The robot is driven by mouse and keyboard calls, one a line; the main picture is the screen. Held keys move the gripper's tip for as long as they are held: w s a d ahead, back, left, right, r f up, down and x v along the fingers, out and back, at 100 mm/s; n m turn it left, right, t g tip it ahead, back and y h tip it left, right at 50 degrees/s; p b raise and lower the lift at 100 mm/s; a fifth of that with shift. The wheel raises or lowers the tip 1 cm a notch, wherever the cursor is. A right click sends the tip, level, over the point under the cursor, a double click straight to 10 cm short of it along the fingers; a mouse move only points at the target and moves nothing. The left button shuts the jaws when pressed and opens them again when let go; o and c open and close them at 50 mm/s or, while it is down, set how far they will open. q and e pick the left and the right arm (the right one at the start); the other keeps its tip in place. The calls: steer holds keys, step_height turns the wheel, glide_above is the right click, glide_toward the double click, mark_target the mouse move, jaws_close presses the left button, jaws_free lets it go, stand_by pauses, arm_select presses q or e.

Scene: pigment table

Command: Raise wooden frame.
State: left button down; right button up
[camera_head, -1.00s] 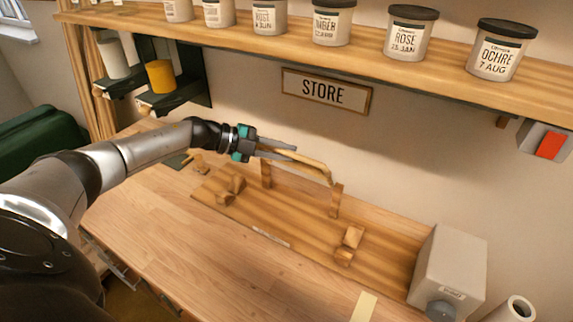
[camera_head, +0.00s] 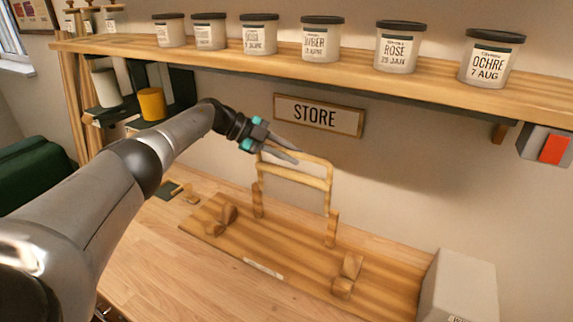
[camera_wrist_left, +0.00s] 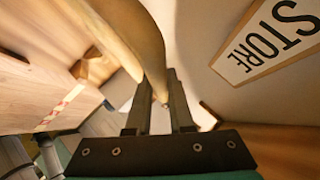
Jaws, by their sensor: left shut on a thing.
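The wooden frame (camera_head: 294,174) stands up from the rear posts of a wooden base board (camera_head: 222,243), close to upright. It has a top bar and a lower crossbar. My left gripper (camera_head: 290,155) is at the frame's top bar, towards its left end, and is shut on it. In the left wrist view the frame's curved wooden bar (camera_wrist_left: 148,45) runs between the two fingers (camera_wrist_left: 158,95). Two wooden blocks stand at the front of the board, left (camera_head: 222,218) and right (camera_head: 347,276). My right gripper is not in view.
A shelf (camera_head: 400,88) with several labelled jars runs above the frame. A STORE sign (camera_head: 318,115) hangs on the wall just behind it. A grey box (camera_head: 460,288) stands at the right. A yellow cup (camera_head: 151,104) sits at the left.

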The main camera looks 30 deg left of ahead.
arm_select(q)
steer(key=shift+w, duration=0.35)
steer(key=shift+r, duration=0.1)
steer(key=c, duration=0.8)
jaws_free()
steer(key=shift+b, duration=0.3)
steer(key=shift+a, duration=0.1)
steer(key=v, duration=1.5)
steer(key=shift+s+b, duration=0.1)
steer(key=shift+b, duration=0.2)
